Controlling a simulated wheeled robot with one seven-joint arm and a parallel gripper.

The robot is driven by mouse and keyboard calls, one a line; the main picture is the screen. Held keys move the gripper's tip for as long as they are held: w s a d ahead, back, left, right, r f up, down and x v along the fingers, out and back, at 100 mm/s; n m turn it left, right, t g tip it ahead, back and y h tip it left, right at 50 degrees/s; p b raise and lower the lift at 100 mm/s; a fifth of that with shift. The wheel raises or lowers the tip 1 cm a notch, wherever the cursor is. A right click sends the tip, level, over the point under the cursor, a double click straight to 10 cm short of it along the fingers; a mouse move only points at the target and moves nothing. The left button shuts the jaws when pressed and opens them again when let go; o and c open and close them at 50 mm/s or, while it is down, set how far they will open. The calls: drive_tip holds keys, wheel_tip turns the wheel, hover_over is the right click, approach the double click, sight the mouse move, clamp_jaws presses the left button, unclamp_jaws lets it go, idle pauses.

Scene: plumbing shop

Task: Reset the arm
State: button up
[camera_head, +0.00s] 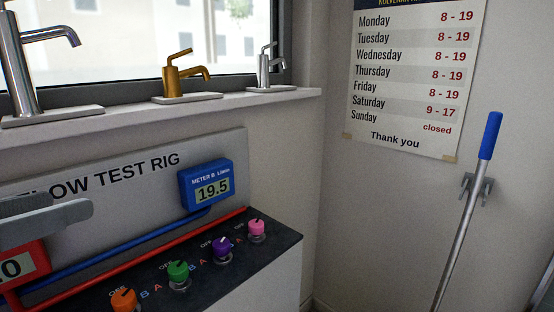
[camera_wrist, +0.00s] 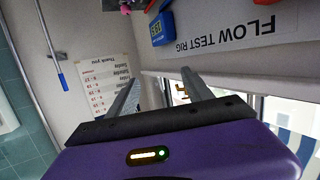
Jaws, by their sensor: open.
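My gripper (camera_wrist: 162,76) shows in the wrist view with its two grey fingers spread apart and nothing between them. The wrist picture is upside down, with the flow test rig sign (camera_wrist: 262,25) at its top right. In the head view, what look like my grey gripper fingers (camera_head: 68,208) reach in from the left edge, in front of the flow test rig panel (camera_head: 120,208). They partly cover a red meter (camera_head: 22,268), of which only a "0" is readable. The rest of my arm is out of the head view.
A blue meter B (camera_head: 207,186) reads 19.5 above a dark console (camera_head: 215,268) with orange, green, purple and pink knobs. Several taps, including a brass one (camera_head: 186,80), stand on the windowsill (camera_head: 130,117). A blue-handled pole (camera_head: 467,210) hangs at right.

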drive_tip(key=w+a+f+n+t+y+p, duration=0.1)
drive_tip(key=w+a+f+n+t+y, duration=0.15)
drive_tip(key=w+f+n+y, duration=0.45)
drive_tip(key=s+d+f+n+g+y+p, duration=0.1)
drive_tip(key=s+d+f+n+y, duration=0.15)
drive_tip(key=d+f, duration=0.5)
drive_tip(key=s+d+f+n+y+p, duration=0.1)
drive_tip(key=s+d+f+n+y, duration=0.2)
drive_tip(key=d+f, duration=0.4)
drive_tip(key=s+d+f+m+h+p, duration=0.15)
drive_tip(key=s+d, duration=0.25)
drive_tip(key=d, duration=0.4)
drive_tip(key=s+d+f+m+t, duration=0.1)
drive_tip(key=s+d+f+m, duration=0.1)
drive_tip(key=s+d, duration=0.45)
drive_tip(key=s+d+f+m+p, duration=0.1)
drive_tip(key=s+d, duration=0.2)
drive_tip(key=d, duration=0.7)
drive_tip(key=s+d+f+m+g+h+p, duration=0.1)
drive_tip(key=s+d+m+h, duration=0.4)
drive_tip(key=s+d, duration=0.6)
drive_tip(key=s+f+g+h, duration=0.1)
drive_tip(key=s+h, duration=0.1)
drive_tip(key=s, duration=0.1)
drive_tip(key=shift+s+d+f+m+g+h, duration=0.2)
drive_tip(key=shift+d+f+m+g+h, duration=0.1)
drive_tip(key=shift+d+m+g, duration=0.1)
